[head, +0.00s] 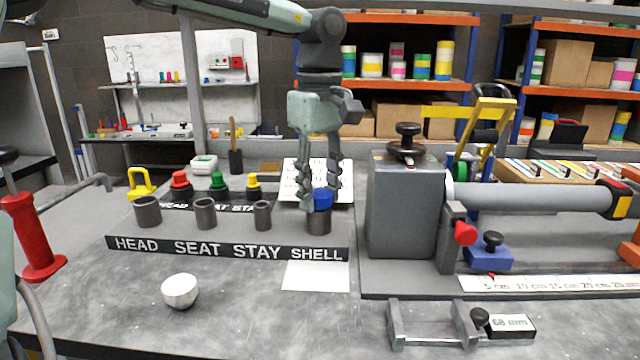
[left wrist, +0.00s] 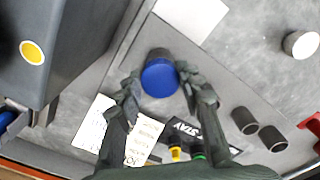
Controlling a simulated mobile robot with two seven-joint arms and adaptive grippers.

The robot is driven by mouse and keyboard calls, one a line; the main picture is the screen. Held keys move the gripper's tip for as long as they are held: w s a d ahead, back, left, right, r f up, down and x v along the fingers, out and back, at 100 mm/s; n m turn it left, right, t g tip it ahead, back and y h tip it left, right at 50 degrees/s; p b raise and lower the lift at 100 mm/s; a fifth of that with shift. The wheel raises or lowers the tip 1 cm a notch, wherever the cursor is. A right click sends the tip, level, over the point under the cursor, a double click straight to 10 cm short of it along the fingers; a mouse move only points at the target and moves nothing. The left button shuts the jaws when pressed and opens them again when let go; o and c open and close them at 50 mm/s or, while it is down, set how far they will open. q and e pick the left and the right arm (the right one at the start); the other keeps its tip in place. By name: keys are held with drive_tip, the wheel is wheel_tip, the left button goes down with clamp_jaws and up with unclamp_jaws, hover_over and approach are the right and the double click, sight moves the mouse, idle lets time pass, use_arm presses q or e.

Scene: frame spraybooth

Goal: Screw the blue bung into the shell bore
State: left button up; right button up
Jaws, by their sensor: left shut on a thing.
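The blue bung (head: 323,197) is at the mouth of the grey upright shell bore (head: 319,222), behind the SHELL label. My left gripper (head: 322,200) points down from above and is shut on the bung. In the left wrist view the bung (left wrist: 160,78) shows as a round blue top between the two fingers (left wrist: 158,92), with a bit of dark bore wall behind it. The bung looks roughly upright and in line with the bore. How deep it sits, I cannot tell. My right gripper is not in view.
Three open grey tubes (head: 205,213) stand left of the shell bore. Red (head: 180,186), green (head: 218,186) and yellow (head: 253,186) bungs are behind them. A large grey block (head: 402,205) stands close on the right. A white bowl (head: 180,291) is on the bench front.

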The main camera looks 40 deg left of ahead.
use_arm(q)
drive_tip(key=m, duration=0.4)
drive_tip(key=shift+m, duration=0.4)
drive_tip(key=shift+m, duration=2.3)
drive_tip(key=m, duration=0.4)
drive_tip(key=shift+a+m, duration=0.1)
drive_tip(key=shift+m, duration=0.2)
